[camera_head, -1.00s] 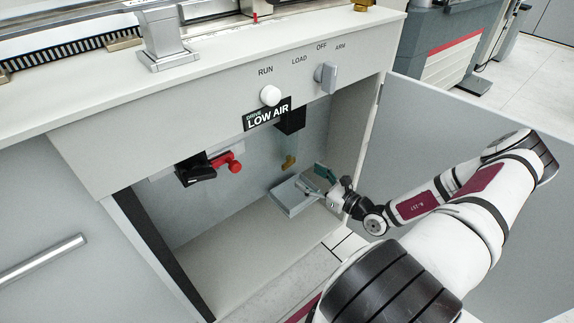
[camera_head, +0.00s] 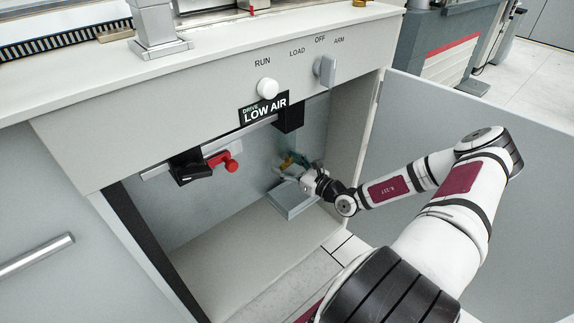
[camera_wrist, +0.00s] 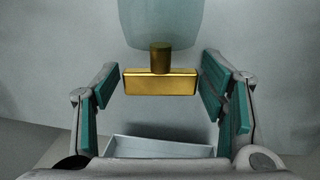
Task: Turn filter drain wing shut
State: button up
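The brass filter drain wing (camera_wrist: 160,82) hangs on a short stem under the translucent filter bowl (camera_wrist: 160,22) in the wrist view. Its flat bar lies crosswise, reaching from one side of the finger gap toward the other. My gripper (camera_wrist: 165,95) is open, with a green-padded finger on each side of the wing and a gap on both sides. In the head view my gripper (camera_head: 283,168) is inside the cabinet under the filter, and the wing (camera_head: 287,161) shows only partly behind the fingers.
A grey tray (camera_head: 294,203) lies on the cabinet floor below my gripper, and its rim (camera_wrist: 160,146) shows in the wrist view. A red valve handle (camera_head: 229,163) is at the left on the rail. The open cabinet door (camera_head: 470,130) stands at the right behind my arm.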

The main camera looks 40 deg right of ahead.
jog(key=c, duration=0.8)
jog(key=shift+r+p, duration=0.1)
jog(key=shift+p, duration=0.4)
jog(key=shift+a+r+m+h+p, duration=0.15)
jog(key=shift+m+h+p, duration=0.25)
jog(key=shift+h+p, duration=0.45)
jog(key=shift+p, duration=0.45)
jog(key=shift+f+m+h+p, duration=0.2)
jog(key=shift+m+h+p, duration=0.05)
jog(key=shift+m+p, duration=0.1)
jog(key=o, duration=1.2)
